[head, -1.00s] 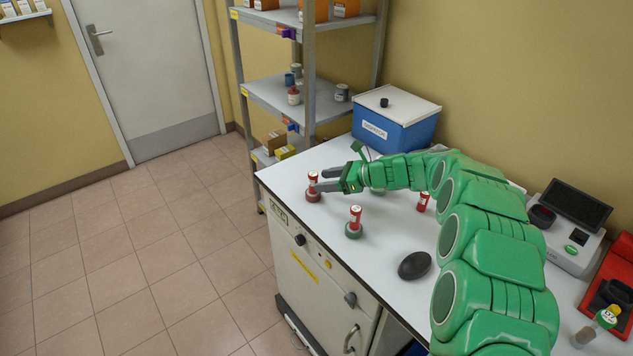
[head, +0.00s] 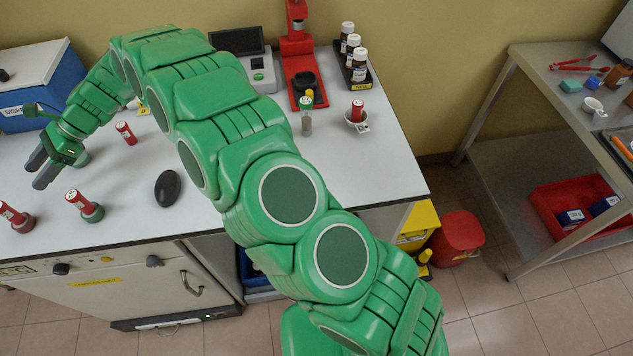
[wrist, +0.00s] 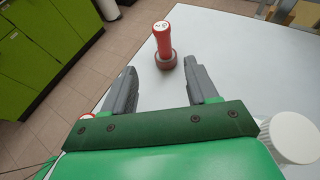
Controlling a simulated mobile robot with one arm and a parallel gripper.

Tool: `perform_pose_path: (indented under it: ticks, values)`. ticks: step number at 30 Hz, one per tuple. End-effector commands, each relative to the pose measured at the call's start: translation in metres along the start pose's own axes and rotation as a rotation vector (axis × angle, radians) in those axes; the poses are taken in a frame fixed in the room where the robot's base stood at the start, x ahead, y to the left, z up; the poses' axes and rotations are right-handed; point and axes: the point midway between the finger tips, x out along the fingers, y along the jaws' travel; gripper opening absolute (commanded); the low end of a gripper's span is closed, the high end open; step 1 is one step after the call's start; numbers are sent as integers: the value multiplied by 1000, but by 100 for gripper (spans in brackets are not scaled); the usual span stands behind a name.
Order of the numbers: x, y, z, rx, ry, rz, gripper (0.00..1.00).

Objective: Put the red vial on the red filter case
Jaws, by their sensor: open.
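My gripper (head: 38,170) is open and empty above the left end of the white bench. In the wrist view, a red vial (wrist: 163,40) with a white label on top stands upright on a round dark red base (wrist: 166,61), just beyond my open fingertips (wrist: 160,68) and between their lines. In the head view, this red vial (head: 11,213) is at the left edge. A similar red vial (head: 80,199) stands on a green base (head: 93,213). Another red cylinder (head: 126,133) is behind my gripper. I cannot tell which part is the filter case.
A black oval object (head: 168,188) lies near the bench front. A red-topped piece (head: 357,109) sits in a white dish, near a yellow-capped tube (head: 307,118). A red stand (head: 300,60) and a bottle rack (head: 356,75) are behind. A blue box (head: 40,90) is at back left.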

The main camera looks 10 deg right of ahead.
Motion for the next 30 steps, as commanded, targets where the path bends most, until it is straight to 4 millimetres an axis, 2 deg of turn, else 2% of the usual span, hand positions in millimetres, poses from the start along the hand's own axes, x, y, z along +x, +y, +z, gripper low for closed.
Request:
perform_pose_path:
  ticks: [7, 14, 22, 30]
  values:
    - [-57, 29, 20, -118, 58, 10, 58]
    - [-109, 65, 29, -232, 128, 30, 58]
    - [-167, 116, 36, -366, 223, 62, 58]
    - [-222, 173, 33, -485, 327, 106, 58]
